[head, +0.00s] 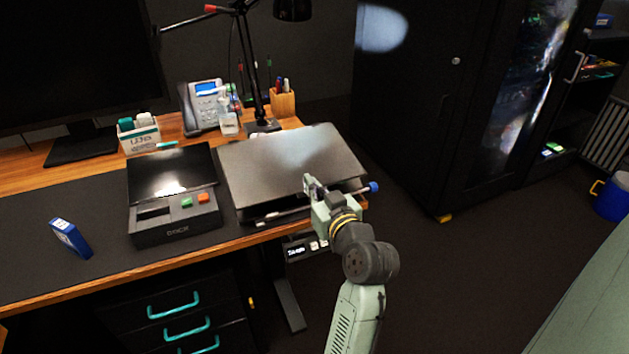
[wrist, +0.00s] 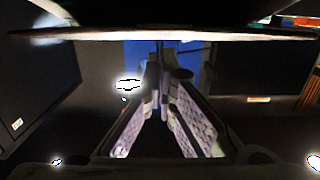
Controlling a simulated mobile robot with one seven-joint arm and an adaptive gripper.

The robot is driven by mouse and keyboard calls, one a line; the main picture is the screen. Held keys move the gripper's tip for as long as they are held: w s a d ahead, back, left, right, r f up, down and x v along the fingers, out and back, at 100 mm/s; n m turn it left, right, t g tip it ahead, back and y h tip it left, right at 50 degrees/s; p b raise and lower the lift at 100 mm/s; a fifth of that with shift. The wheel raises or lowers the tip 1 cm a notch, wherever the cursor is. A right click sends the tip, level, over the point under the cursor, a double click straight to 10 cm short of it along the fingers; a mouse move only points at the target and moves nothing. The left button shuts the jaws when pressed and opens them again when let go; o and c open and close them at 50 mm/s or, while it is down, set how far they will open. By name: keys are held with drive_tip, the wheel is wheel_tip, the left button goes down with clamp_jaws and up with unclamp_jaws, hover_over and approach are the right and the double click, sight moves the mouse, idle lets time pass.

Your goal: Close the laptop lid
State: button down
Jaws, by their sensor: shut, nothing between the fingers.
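The laptop (head: 270,165) lies at the right end of the desk. Its dark grey lid is low, almost flat, with a dark gap showing along the front edge above the base. My gripper (head: 309,182) is at the lid's front right part in the head view and covers a bit of it. The fingers are together and hold nothing. In the wrist view the fingertips (wrist: 160,75) meet in the middle, just below a thin dark slab edge (wrist: 100,36). I cannot tell whether they touch the lid.
A black panel box (head: 175,228) with green and orange buttons stands left of the laptop. A blue knob (head: 374,187) sits by the laptop's right side. A lamp (head: 262,125), phone (head: 201,105) and pen holder (head: 284,101) stand behind.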

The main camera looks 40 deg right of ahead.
drive_tip(key=shift+t, duration=0.7)
drive_tip(key=f+b, duration=0.2)
drive_tip(key=b, duration=0.1)
drive_tip(key=f+b, duration=0.2)
drive_tip(key=b, duration=0.1)
drive_tip(key=w+f+b, duration=0.1)
drive_tip(key=f+b, duration=0.1)
drive_tip(key=b, duration=0.2)
drive_tip(key=shift+f, duration=0.2)
